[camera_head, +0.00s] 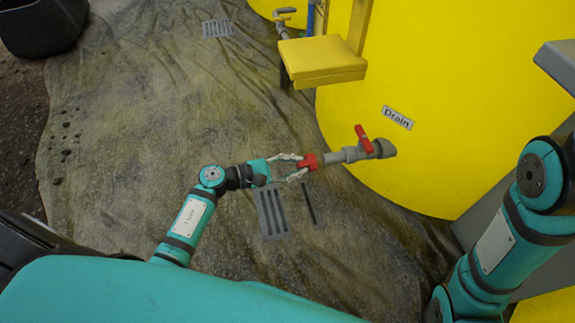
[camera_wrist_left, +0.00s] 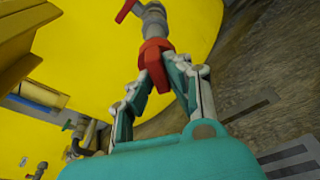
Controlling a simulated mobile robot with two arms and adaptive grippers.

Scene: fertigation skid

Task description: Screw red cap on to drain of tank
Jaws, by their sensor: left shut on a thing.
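The yellow tank (camera_head: 445,110) stands at the right in the head view, with a "Drain" label (camera_head: 397,118). Below the label, a grey drain pipe (camera_head: 345,155) with a red valve handle (camera_head: 364,139) points left out of the tank. The red cap (camera_head: 308,162) is at the pipe's open end, in line with it. My left gripper (camera_head: 302,167) is shut on the cap. The left wrist view shows the red cap (camera_wrist_left: 156,52) between the fingers (camera_wrist_left: 165,75), against the grey pipe (camera_wrist_left: 153,20). I cannot tell how far it is threaded. My right gripper is out of view.
A yellow step or platform (camera_head: 322,60) juts out above the drain. Slotted grey plates (camera_head: 270,213) lie on the wrinkled ground sheet (camera_head: 150,110). A black tub (camera_head: 40,25) stands at the far left. The sheet left of the drain is mostly clear.

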